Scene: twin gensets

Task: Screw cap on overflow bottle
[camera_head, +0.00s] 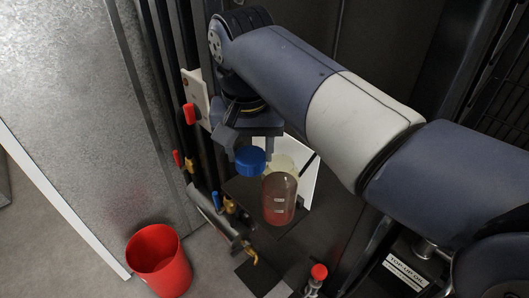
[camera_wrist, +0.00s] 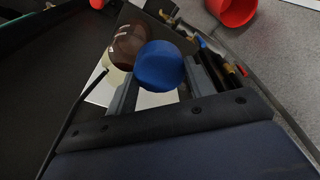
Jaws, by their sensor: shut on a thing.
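My gripper (camera_head: 250,155) points down and is shut on the blue cap (camera_head: 251,161). In the wrist view the cap (camera_wrist: 160,66) sits between the two grey fingers of my gripper (camera_wrist: 162,78). The overflow bottle (camera_head: 279,200), clear with reddish contents, stands upright on a dark shelf. The cap is up and to the left of the bottle in the head view. In the wrist view the bottle (camera_wrist: 128,42) shows left of the cap, partly hidden by it. The cap appears off the bottle; the gap between them is hard to judge.
A pale yellowish part (camera_head: 284,163) and a white panel (camera_head: 308,181) lie behind the bottle. Red-handled (camera_head: 190,114) and brass-coloured fittings line the left. A red bucket (camera_head: 157,262) stands on the floor. A red-topped fitting (camera_head: 318,272) is at lower right.

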